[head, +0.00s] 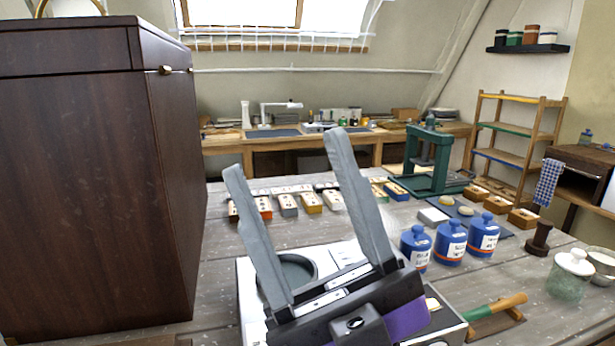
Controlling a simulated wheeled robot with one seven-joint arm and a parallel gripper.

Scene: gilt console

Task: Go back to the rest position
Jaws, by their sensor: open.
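My gripper (288,157) is in the lower middle of the head view. Its two long grey fingers point up and stand wide apart. Nothing is between the fingertips. The gripper is in front of a wooden worktable (215,275) and hides part of a white-edged tray or box (247,290) with a round dark dish (298,268) in it. I cannot tell how high the gripper is above these.
A tall dark wooden cabinet (95,190) blocks the left side. Blue lidded jars (451,243) stand right of the gripper. A green press (428,160), small boxes (289,205), a glass jar (570,278) and a green-and-orange handled tool (497,306) are also on the table.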

